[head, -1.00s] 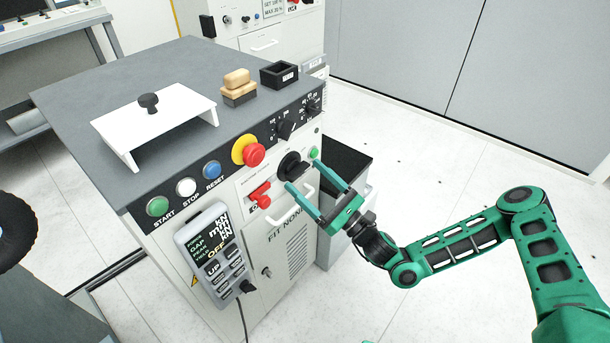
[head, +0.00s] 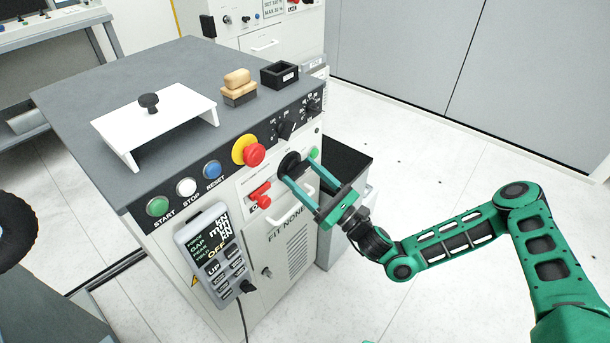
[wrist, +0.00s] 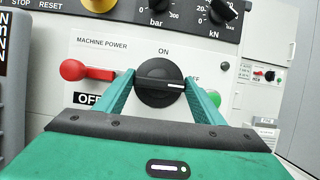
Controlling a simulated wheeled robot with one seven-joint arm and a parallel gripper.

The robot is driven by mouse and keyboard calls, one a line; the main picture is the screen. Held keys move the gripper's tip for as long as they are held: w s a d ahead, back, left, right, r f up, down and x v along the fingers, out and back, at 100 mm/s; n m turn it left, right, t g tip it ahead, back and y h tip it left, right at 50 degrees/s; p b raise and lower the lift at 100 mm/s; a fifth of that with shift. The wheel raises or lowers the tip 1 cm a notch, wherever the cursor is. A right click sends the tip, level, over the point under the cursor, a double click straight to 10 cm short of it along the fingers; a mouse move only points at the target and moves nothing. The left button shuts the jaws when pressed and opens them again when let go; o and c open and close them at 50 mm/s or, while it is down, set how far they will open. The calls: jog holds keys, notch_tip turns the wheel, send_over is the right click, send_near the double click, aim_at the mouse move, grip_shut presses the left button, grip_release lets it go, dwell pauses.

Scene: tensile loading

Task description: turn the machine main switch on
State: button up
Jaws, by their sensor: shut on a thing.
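The main switch is a black rotary knob (wrist: 160,82) on the white "MACHINE POWER" plate (wrist: 105,58) in the wrist view. Its white pointer line lies nearly level and points right, toward the partly hidden "OFF" mark; "ON" is printed above it. In the head view the knob (head: 290,162) shows at the tips of my gripper. My gripper (head: 298,172) has its two green fingers on either side of the knob, and it is shut on it. The fingers also show in the wrist view (wrist: 160,92), covering parts of the plate.
A red lever (wrist: 86,71) sits left of the knob and a green button (wrist: 212,98) close to its right. A red emergency stop (head: 254,154) is above left. A handheld pendant (head: 215,250) hangs at the panel's left. Open floor lies to the right.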

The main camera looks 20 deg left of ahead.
jog(key=shift+w+d, duration=0.15)
jog(key=n+g, duration=0.1)
jog(key=n, duration=0.2)
jog(key=n+g, duration=0.2)
jog(key=shift+w+n+y, duration=0.1)
jog(key=shift+n+y, duration=0.3)
jog(key=n+g, duration=0.1)
jog(key=n, duration=0.2)
jog(key=n+g, duration=0.2)
jog(key=n, duration=0.2)
jog(key=shift+w+r+h, duration=0.1)
jog(key=shift+h, duration=0.3)
jog(key=n+g, duration=0.1)
jog(key=n, duration=0.1)
jog(key=n+h, duration=0.1)
jog(key=n, duration=0.2)
jog(key=shift+d+g, duration=0.1)
jog(key=shift+g, duration=0.3)
jog(key=shift+n+g+h, duration=0.3)
jog(key=shift+n+h, duration=0.6)
jog(key=shift+n, duration=1.2)
jog(key=o, duration=1.1)
jog(key=shift+c, duration=0.2)
